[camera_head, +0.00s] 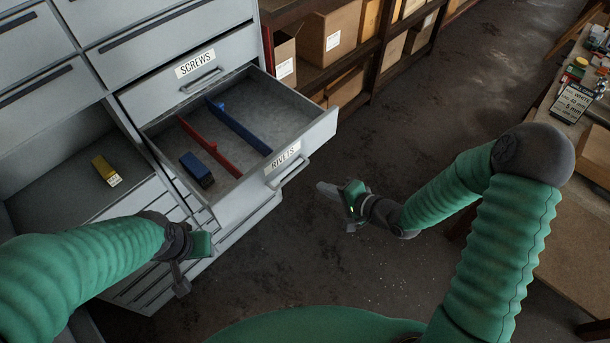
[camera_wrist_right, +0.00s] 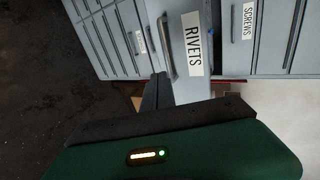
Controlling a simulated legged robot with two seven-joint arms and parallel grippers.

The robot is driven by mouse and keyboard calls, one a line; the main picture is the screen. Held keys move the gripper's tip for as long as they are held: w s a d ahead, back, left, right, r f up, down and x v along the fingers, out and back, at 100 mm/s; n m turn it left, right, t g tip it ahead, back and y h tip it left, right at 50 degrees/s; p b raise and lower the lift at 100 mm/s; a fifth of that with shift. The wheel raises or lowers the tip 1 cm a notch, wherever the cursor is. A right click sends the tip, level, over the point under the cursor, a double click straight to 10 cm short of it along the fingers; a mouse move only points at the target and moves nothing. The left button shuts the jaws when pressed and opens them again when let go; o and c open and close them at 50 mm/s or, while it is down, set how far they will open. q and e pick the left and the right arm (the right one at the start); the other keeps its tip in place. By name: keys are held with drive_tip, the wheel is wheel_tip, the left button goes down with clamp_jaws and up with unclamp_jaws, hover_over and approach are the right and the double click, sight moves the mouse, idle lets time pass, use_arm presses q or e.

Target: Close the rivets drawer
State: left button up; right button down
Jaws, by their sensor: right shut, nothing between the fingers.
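The rivets drawer (camera_head: 322,132) is pulled well out of the grey cabinet, below the closed screws drawer (camera_head: 158,82). Inside it lie a red divider, a blue divider and a dark blue box (camera_head: 197,169). Its front has a RIVETS label and a bar handle (camera_head: 289,172). In the right wrist view the drawer front (camera_wrist_right: 190,75) appears sideways ahead of the gripper. My right gripper (camera_head: 326,190) is shut and empty, apart from the drawer front, to its right. My left gripper (camera_head: 181,280) hangs in front of the lower cabinet drawers; its fingers are too unclear to judge.
An open bay at left holds a yellow box (camera_head: 105,170). Shelves with cardboard boxes (camera_head: 329,36) stand behind the drawer. A cluttered table (camera_head: 573,103) is at right.

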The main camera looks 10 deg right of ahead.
drive_tip(key=r+p+x, duration=0.1)
drive_tip(key=p+x, duration=0.1)
drive_tip(key=x, duration=0.6)
drive_tip(key=shift+w+a, duration=0.35)
drive_tip(key=shift+w, duration=0.15)
